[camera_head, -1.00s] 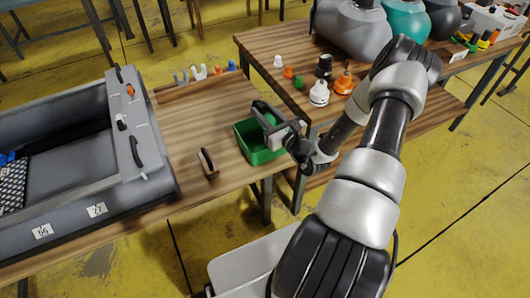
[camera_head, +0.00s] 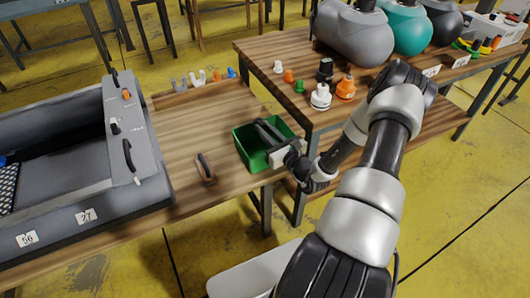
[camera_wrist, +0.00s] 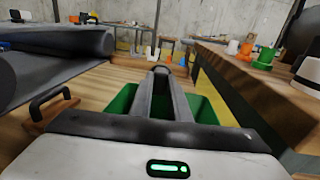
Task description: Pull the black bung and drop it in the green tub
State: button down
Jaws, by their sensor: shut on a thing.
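My gripper (camera_head: 266,132) reaches over the green tub (camera_head: 242,154), its dark fingers within the tub's outline. In the wrist view, the fingers (camera_wrist: 161,72) come close together at their tips on a small dark rounded piece, seemingly the black bung, mostly hidden by them. The green tub also shows on both sides of the fingers in the wrist view (camera_wrist: 205,108). The grey boat (camera_head: 140,150) lies on the left, with an orange fitting (camera_head: 127,92) and a small dark fitting (camera_head: 115,128) on its near tube.
White (camera_head: 320,96) and orange (camera_head: 345,88) fittings and several smaller ones stand on the right table, with large grey and teal rolls behind. A gap separates the tables.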

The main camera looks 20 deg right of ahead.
jog(key=c, duration=1.6)
grip_release()
jog(key=s, duration=0.5)
jog(key=s+d+p, duration=0.1)
jog(key=s, duration=0.5)
jog(key=s+d, duration=0.1)
jog(key=s, duration=0.5)
jog(key=shift+s+d+p, duration=0.15)
jog(key=shift+d+p, duration=0.05)
jog(key=shift+p, duration=0.15)
